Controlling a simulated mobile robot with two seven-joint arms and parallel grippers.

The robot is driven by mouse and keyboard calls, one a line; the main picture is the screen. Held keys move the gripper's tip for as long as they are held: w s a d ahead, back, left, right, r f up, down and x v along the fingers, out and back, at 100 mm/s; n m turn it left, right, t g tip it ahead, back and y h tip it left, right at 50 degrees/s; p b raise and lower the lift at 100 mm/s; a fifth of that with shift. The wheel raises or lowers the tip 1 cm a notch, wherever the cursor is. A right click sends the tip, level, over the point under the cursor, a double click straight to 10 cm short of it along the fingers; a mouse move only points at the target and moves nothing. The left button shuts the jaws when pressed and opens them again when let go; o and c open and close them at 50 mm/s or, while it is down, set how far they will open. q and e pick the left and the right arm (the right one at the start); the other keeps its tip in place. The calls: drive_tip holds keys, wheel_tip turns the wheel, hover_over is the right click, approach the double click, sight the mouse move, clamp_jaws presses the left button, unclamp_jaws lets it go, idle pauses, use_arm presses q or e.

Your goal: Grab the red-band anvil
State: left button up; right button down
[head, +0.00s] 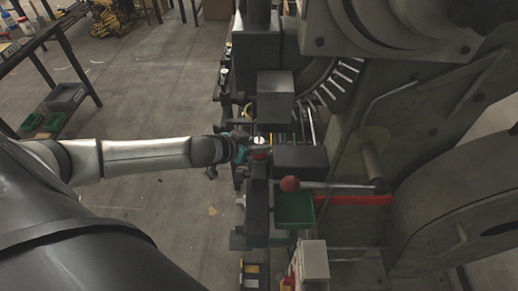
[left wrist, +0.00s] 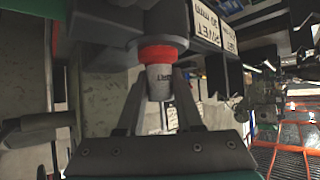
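The red-band anvil (left wrist: 158,77) shows in the left wrist view as a small pale cylinder with dark lettering and a bright red band at its upper end. The band sits against a grey holder. My left gripper (left wrist: 159,98) has its two fingers on either side of the pale body, with the tips close to it. I cannot tell whether they touch it. In the head view my left gripper (head: 240,152) is at the press's left side, beside a small red spot; its fingers are hard to make out. My right gripper is not in view.
The large grey press (head: 345,150) fills the right side of the head view. A white label (left wrist: 206,24) is beside the anvil.

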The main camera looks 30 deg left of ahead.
use_arm(q)
clamp_jaws()
drive_tip(key=shift+r, duration=0.1)
idle(0.4)
